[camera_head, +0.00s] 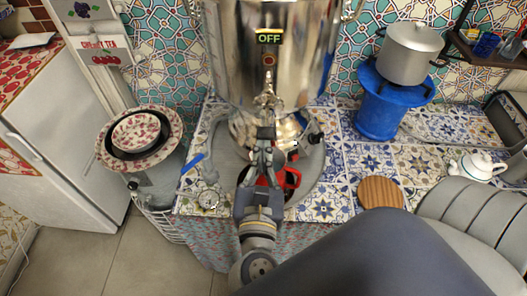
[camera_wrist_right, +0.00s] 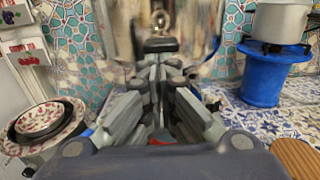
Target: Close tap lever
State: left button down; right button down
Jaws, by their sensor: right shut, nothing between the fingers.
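The shiny metal samovar (camera_head: 300,50) stands at the back of the tiled counter, with a lit "OFF" label on its front. Its tap (camera_head: 267,96) sticks out low on the front, and its lever is hard to make out. My right gripper (camera_head: 265,133) is shut and empty, just in front of and below the tap. In the wrist view its closed fingertips (camera_wrist_right: 160,46) are just under the round metal knob of the tap (camera_wrist_right: 161,18). I cannot tell whether they touch. A red vessel (camera_head: 291,180) is under the gripper, partly hidden by it. My left gripper is out of view.
A blue stand (camera_head: 380,110) with a grey pot (camera_head: 409,52) is to the right. Patterned bowls (camera_head: 137,133) are at the left. Tiled counter (camera_head: 345,165) is bare between.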

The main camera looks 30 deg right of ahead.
jog(key=v, duration=0.8)
jog(key=w+a+f+n+t+y, duration=0.45)
jog(key=a+f+n+y, duration=0.55)
jog(key=f+n, duration=0.6)
jog(key=a+f+n+g+y+b, duration=0.1)
jog(key=a+f+n+g+y, duration=0.1)
jog(key=f+n, duration=0.55)
jog(key=a+f+n+g+y, duration=0.2)
jog(key=f+n+g, duration=0.1)
jog(key=f+n, duration=0.5)
jog(key=s+d+f+n+g, duration=0.2)
jog(key=s+d+f+n, duration=0.15)
jog(key=f, duration=0.45)
jog(key=s+d+f+n+g+h, duration=0.1)
jog(key=s+d+f+n+g, duration=0.1)
jog(key=s+f, duration=0.35)
jog(key=s+d+f+n+g, duration=0.2)
jog(key=d+f+g, duration=0.1)
jog(key=f, duration=0.6)
jog(key=s+d+f+n+g+h, duration=0.1)
jog(key=s+d+f+n+g, duration=0.2)
jog(key=s+d+f, duration=0.2)
jog(key=s+d+f+n+g+h, duration=0.2)
jog(key=s+d+f, duration=0.4)
jog(key=s, duration=0.6)
jog(key=shift+d+n+g+b, duration=0.35)
jog(key=shift+d+n+g, duration=0.35)
jog(key=shift+d, duration=0.5)
